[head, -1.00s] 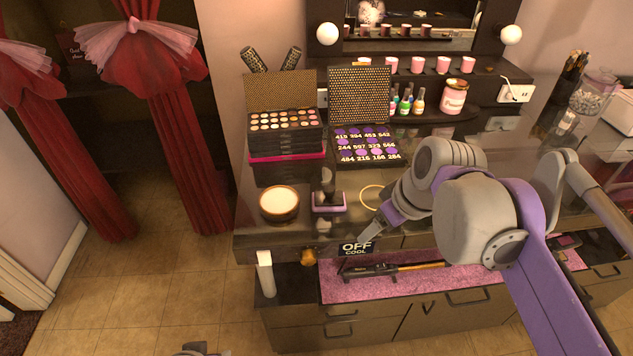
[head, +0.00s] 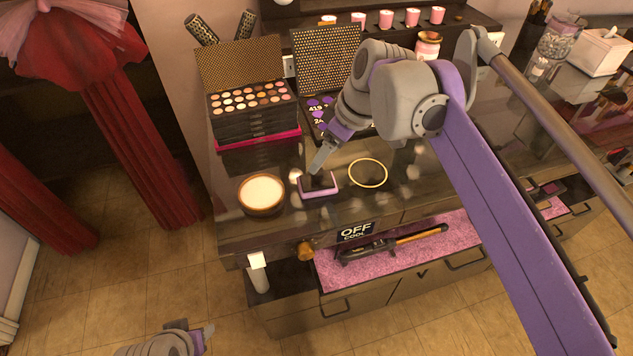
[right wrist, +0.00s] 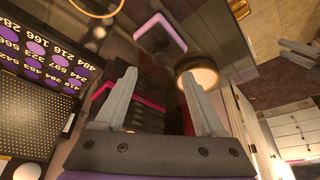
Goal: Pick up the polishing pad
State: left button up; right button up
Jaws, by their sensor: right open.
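The polishing pad (head: 320,193) is a small dark block with a pink-purple edge, on the dark glossy counter between a round cream jar and a gold ring. In the right wrist view its purple edge (right wrist: 173,33) shows beyond the fingertips. My right gripper (head: 317,168) is above and just behind the pad, pointing down at it. In the right wrist view its two fingers (right wrist: 158,75) are apart with nothing held between them. The fingers partly cover the pad's top in the head view. My left gripper (head: 205,334) is low at the bottom left, away from the counter.
The cream jar (head: 261,193) stands left of the pad and the gold ring (head: 367,186) lies to its right. An eyeshadow palette stack (head: 252,112) stands behind. Below, a curling iron (head: 393,242) lies on a pink mat beside an OFF COOL sign (head: 355,232).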

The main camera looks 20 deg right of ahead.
aim_at(319, 171)
jog(key=x, duration=0.5)
jog(key=shift+s+d+f+b, duration=0.15)
jog(key=shift+f+b, duration=0.05)
jog(key=shift+b, duration=0.1)
grip_shut()
